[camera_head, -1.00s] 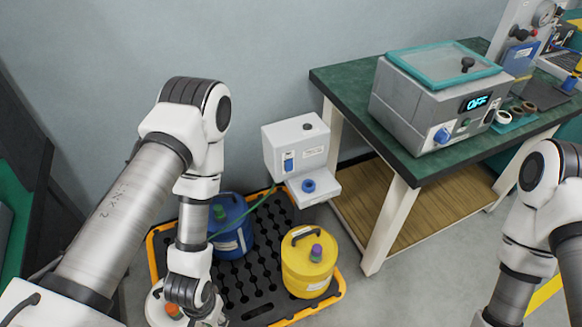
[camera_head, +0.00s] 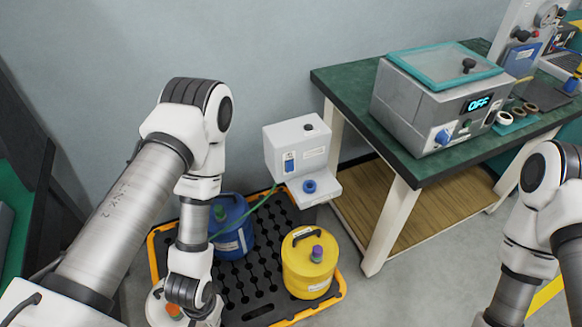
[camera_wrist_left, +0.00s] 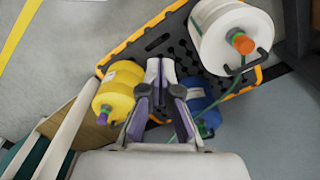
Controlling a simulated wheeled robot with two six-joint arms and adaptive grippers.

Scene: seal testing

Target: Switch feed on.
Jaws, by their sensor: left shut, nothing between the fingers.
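A white wall unit (camera_head: 297,146) in the head view has a blue switch (camera_head: 289,164) on its front left and a blue ring (camera_head: 309,186) on its lower ledge. A green hose (camera_head: 259,210) runs from it toward the blue canister (camera_head: 230,228). I cannot tell the switch position. My left gripper (camera_wrist_left: 161,66) is shut and empty in the left wrist view, above the black tray, between the yellow and blue canisters in the picture. Its fingers are not visible in the head view. My right gripper is out of view; only its arm shows.
A yellow canister (camera_head: 309,265) and a white canister (camera_wrist_left: 231,33) with an orange cap stand on the orange-edged black tray (camera_head: 261,288). A green-topped bench (camera_head: 345,84) at the right holds a grey machine (camera_head: 412,112) whose display (camera_head: 478,104) reads OFF.

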